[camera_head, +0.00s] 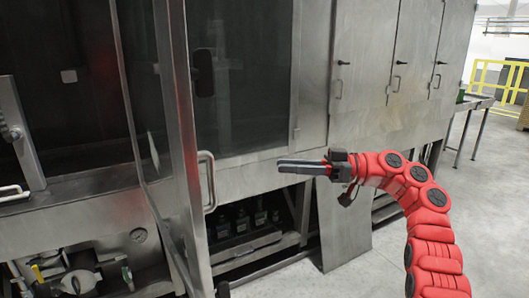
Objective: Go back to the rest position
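My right arm comes in from the lower right and bends to the left. Its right gripper (281,165) points left in front of the washer's metal front, with its two dark fingers lying close together and nothing seen between them. The washer (255,170) is a large stainless steel machine. Its glass door (165,120) stands open toward me at the left, with a metal handle (208,180). The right gripper is to the right of this handle and apart from it in the picture. My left gripper is not in view.
Closed cabinet doors (365,70) line the right part of the machine. A lower compartment (245,220) is open, showing dark bottles. A panel (343,225) leans below the cabinets. Valves and pipes (75,280) show at lower left. Concrete floor (490,210) is clear at right, before yellow railings (495,75).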

